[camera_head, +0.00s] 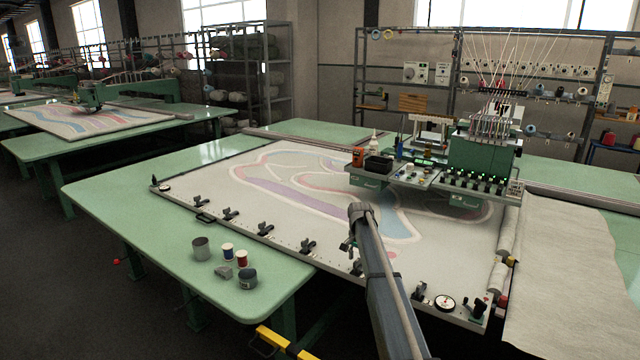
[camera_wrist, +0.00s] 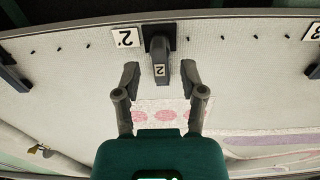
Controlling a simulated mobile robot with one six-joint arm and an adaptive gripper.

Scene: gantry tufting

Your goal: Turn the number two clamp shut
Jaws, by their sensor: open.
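The number two clamp (camera_wrist: 161,62) is dark, with a "2" on its lever, and sits at the frame's edge in the wrist view. A white tag marked 2 (camera_wrist: 125,37) lies left of its base. The lever points from the edge in toward the cloth. My gripper (camera_wrist: 164,82) is open, with one finger on each side of the lever's end, apart from it; nothing is held. In the head view, my gripper (camera_head: 348,244) is partly hidden by my arm, over the near edge of the tufting frame (camera_head: 285,243). A dark clamp shows just below it.
Other clamps (camera_head: 308,246) stand along the same edge. A tag marked 3 (camera_wrist: 314,32) shows at the wrist view's right. A metal cup (camera_head: 201,247) and thread spools (camera_head: 242,258) stand on the green table. The green tufting head (camera_head: 478,155) stands farther back.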

